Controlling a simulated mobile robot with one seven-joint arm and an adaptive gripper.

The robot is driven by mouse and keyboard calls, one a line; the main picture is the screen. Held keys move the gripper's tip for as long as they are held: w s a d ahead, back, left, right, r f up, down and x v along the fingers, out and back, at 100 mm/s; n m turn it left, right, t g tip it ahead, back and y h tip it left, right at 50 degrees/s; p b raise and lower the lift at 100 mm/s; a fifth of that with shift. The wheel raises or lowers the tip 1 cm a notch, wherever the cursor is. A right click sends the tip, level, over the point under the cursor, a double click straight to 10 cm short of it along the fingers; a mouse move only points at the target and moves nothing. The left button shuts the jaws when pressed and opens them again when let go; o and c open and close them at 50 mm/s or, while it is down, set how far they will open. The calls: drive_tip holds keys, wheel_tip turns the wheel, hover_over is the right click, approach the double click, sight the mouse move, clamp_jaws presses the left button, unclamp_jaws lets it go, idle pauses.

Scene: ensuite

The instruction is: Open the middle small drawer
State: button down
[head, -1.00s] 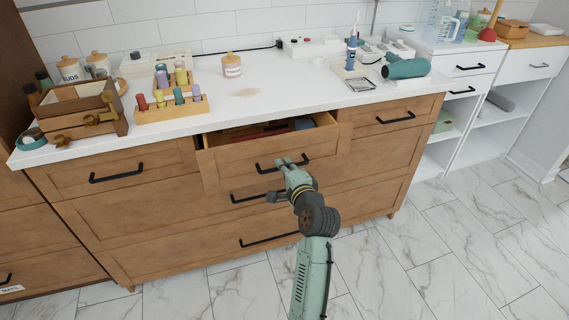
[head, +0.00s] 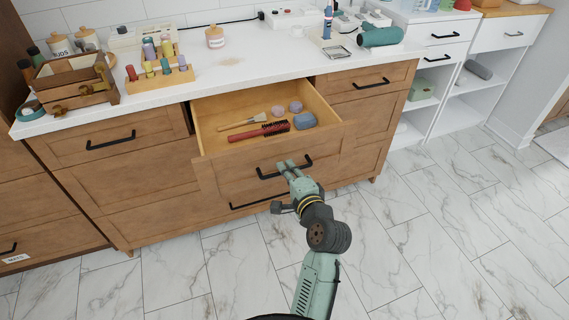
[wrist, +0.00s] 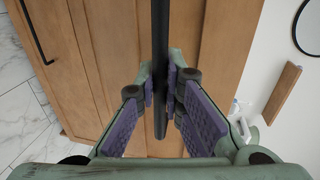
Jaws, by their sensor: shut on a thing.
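The middle small drawer (head: 230,173) of the wooden cabinet stands well open in the head view, with its inside showing. Its black bar handle (head: 268,174) is on the front panel. My gripper (head: 287,166) is at this handle. In the wrist view my gripper (wrist: 161,90) has its purple-padded fingers on both sides of the black handle (wrist: 160,50), shut on it. In the drawer lie a red hairbrush (head: 258,131), a wooden brush (head: 245,122), a blue-grey item (head: 304,121) and small round pinkish items (head: 295,107).
The left small drawer (head: 75,150) and right small drawer (head: 345,85) are shut. The white countertop (head: 260,65) holds a wooden crate (head: 75,85), bottle racks, a jar and a green hair dryer (head: 380,36). The marble floor (head: 440,220) in front is clear.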

drive_tip(key=shift+s, duration=0.25)
drive_tip(key=c, duration=1.7)
unclamp_jaws()
drive_tip(key=shift+d, duration=0.1)
drive_tip(key=v, duration=0.7)
drive_tip(key=shift+s, duration=0.25)
